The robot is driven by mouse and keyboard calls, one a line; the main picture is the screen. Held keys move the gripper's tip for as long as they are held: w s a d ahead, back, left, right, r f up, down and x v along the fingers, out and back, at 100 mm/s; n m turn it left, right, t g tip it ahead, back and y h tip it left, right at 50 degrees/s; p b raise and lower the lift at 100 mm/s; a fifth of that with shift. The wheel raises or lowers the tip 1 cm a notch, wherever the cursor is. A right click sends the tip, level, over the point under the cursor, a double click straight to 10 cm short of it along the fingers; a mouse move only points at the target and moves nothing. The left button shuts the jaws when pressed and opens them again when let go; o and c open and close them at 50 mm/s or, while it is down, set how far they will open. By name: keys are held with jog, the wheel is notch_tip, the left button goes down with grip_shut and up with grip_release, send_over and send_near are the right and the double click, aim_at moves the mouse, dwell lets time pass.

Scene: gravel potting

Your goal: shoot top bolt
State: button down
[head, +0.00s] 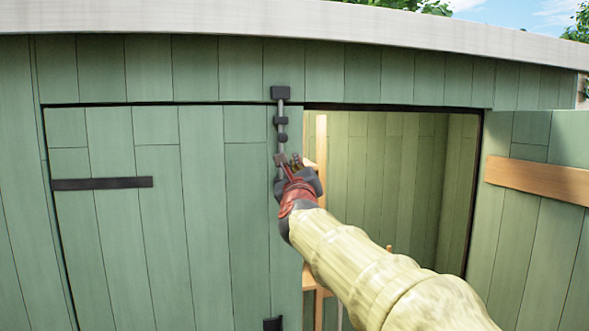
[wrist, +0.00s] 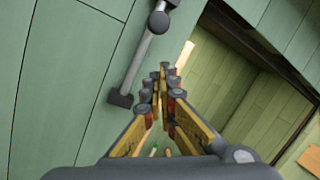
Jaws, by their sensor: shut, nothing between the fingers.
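The top bolt (head: 282,128) is a grey vertical rod with dark brackets near the right edge of the closed green left door (head: 160,215). Its upper end meets the dark keeper (head: 281,92) on the frame above the door; whether it sits inside is hard to tell. My gripper (head: 294,161) is shut and empty beside the rod's lower end, just to its right. In the wrist view the fingertips (wrist: 165,72) are together, right of the rod (wrist: 139,62) and its dark end block (wrist: 120,98). I cannot tell whether they touch it.
The right door (head: 535,225) stands open, with a wooden batten (head: 540,180) across it. The doorway between is open onto a green-boarded interior (head: 400,190). A dark strap hinge (head: 102,183) lies on the left door, and a dark fitting (head: 273,324) is low on its right edge.

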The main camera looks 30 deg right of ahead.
jog(key=b+v, duration=0.2)
jog(key=v, duration=0.8)
jog(key=shift+f, duration=0.3)
jog(key=shift+d, duration=0.15)
